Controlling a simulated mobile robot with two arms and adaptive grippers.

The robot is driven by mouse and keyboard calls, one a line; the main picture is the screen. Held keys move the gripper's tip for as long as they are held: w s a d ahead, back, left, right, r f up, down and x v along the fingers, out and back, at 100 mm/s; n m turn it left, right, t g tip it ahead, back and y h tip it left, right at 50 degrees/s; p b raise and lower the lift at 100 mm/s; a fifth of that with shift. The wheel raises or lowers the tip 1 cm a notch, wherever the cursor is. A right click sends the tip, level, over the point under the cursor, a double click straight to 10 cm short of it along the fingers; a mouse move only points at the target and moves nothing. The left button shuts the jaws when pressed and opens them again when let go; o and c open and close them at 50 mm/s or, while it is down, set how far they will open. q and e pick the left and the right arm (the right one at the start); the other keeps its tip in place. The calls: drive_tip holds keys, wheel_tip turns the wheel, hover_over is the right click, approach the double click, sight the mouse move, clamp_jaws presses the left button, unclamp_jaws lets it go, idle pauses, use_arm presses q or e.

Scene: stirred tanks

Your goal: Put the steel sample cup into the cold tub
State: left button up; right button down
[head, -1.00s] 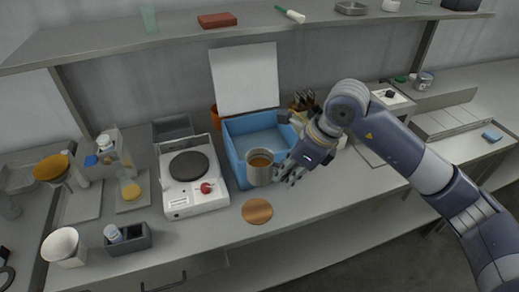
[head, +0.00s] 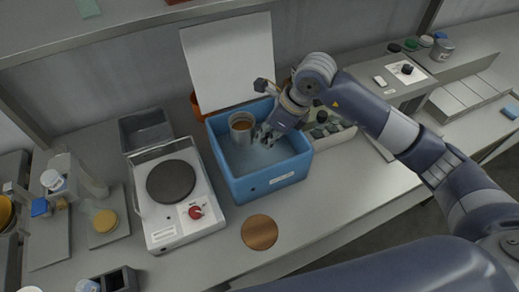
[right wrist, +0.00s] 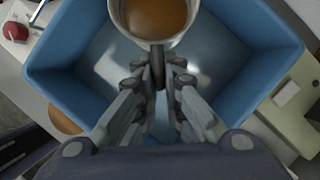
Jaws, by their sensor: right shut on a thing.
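The steel sample cup (head: 243,136), holding brown-orange liquid, is upright over the inside of the blue cold tub (head: 262,181). My right gripper (head: 265,136) is shut on the cup's handle, to the right of the cup. The right wrist view shows the cup (right wrist: 154,39) at the top, its handle between the fingers of my right gripper (right wrist: 158,72), with the tub (right wrist: 52,62) around and below. I cannot tell whether the cup's base touches the tub floor. My left gripper is not in view.
The tub's white lid (head: 228,62) stands open behind it. A hotplate (head: 160,232) with a red knob is to the left. A round wooden coaster (head: 259,232) lies in front. A grey bin (head: 146,130) stands at back left. The bench front is clear around the coaster.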

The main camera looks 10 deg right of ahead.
wheel_tip(320, 180, down, 4)
drive_tip(key=shift+r+p, duration=0.1)
drive_tip(key=shift+p, duration=0.35)
wheel_tip(320, 180, down, 4)
drive_tip(key=shift+r+p, duration=0.1)
drive_tip(key=shift+p, duration=0.45)
drive_tip(key=shift+w+f, duration=0.1)
drive_tip(key=shift+f, duration=0.1)
drive_tip(key=c, duration=2)
unclamp_jaws()
drive_tip(key=o, duration=0.3)
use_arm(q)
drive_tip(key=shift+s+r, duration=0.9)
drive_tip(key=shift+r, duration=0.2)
